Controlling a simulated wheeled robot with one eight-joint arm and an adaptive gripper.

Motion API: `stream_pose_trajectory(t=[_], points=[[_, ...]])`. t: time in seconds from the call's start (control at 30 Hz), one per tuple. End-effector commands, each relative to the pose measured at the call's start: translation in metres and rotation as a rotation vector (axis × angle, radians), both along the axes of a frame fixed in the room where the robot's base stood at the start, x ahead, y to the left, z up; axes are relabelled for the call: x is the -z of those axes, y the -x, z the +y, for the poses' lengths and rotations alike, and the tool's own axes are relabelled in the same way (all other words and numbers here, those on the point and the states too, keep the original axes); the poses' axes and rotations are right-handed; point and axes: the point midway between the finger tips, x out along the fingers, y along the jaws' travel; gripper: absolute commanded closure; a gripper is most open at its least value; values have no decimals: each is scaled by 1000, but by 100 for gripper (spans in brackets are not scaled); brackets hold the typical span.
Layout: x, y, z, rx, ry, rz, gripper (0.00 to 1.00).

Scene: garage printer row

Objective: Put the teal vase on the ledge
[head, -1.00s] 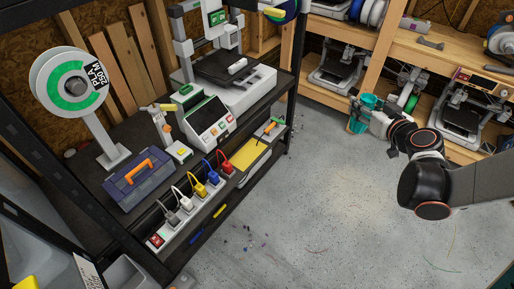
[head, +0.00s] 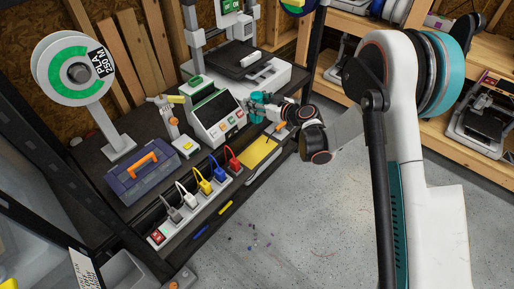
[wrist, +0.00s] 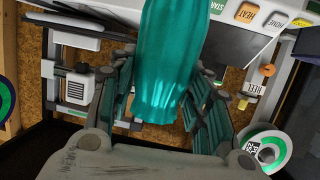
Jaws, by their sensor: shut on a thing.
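The teal vase (wrist: 172,55) is between the fingers of my gripper (wrist: 163,80) in the wrist view, and the gripper is shut on it. The vase's far end runs out of the top of that view. In the head view my gripper (head: 262,107) is at the right side of the printer's control panel, above the shelf's front edge. Only a little of the vase (head: 256,118) shows there, mostly hidden by the gripper. A narrow ledge with a yellow panel (head: 259,151) lies along the shelf front, just below the gripper.
The control panel (head: 215,115) stands close left of the gripper. A power strip with several coloured plugs (head: 203,187) runs along the front. A blue toolbox (head: 143,174) and a filament spool (head: 72,72) stand at left.

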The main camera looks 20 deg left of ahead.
Motion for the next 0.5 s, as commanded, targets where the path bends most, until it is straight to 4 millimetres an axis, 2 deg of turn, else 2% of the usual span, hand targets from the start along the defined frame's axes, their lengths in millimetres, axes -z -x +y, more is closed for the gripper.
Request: stream_pose_trajectory(t=[0.5], points=[[123, 0, -1, 1, 0, 0, 80]])
